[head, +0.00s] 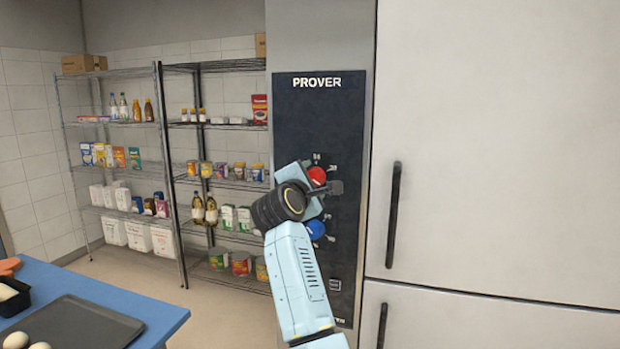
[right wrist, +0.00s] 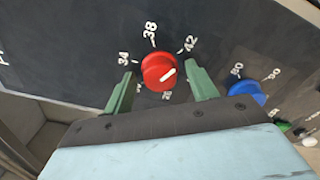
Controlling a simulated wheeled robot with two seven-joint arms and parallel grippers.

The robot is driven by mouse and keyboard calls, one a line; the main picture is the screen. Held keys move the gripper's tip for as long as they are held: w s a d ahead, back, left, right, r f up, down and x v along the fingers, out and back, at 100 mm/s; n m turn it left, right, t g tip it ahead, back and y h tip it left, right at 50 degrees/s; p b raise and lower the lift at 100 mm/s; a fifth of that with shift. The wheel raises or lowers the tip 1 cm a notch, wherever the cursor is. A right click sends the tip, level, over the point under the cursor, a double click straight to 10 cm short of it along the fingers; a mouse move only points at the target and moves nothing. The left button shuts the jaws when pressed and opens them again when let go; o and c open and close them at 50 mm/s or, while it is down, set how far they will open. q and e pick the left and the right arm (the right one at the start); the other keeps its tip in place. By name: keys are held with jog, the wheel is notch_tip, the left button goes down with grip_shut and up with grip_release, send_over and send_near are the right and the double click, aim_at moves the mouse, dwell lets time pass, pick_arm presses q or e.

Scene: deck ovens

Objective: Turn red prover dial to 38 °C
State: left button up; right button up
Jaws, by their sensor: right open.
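The red dial (head: 317,175) sits on the dark prover panel (head: 300,120), partly covered by my right gripper. My right gripper (right wrist: 161,76) is open, with one green finger on each side of the dial. I see gaps between fingers and dial; the depth is hard to tell. My left gripper is not in view.
A blue dial (head: 315,229) is below the red one, and it also shows at right in the wrist view (right wrist: 246,92). A tall door with a black handle (head: 393,214) stands right of the panel. Stocked shelves (head: 215,125) and a blue table (head: 165,315) are at left.

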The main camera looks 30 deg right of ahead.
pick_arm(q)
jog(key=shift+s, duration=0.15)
pick_arm(e)
jog(key=shift+c, duration=1)
jog(key=shift+s+a, duration=0.1)
jog(key=shift+s, duration=0.05)
jog(key=c, duration=0.8)
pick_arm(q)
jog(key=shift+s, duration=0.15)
pick_arm(e)
jog(key=shift+r, duration=0.1)
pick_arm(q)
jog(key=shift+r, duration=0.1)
pick_arm(e)
jog(key=shift+n, duration=0.3)
jog(key=n+p, duration=0.1)
jog(key=n, duration=0.1)
jog(key=shift+r+n, duration=0.1)
jog(key=shift+n, duration=0.3)
jog(key=n+p, duration=0.2)
jog(key=shift+r+n, duration=0.1)
jog(key=shift+n, duration=0.3)
pick_arm(q)
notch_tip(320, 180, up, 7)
jog(key=p, duration=0.4)
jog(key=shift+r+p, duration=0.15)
jog(key=shift+p, duration=0.15)
pick_arm(e)
jog(key=shift+n, duration=2.9)
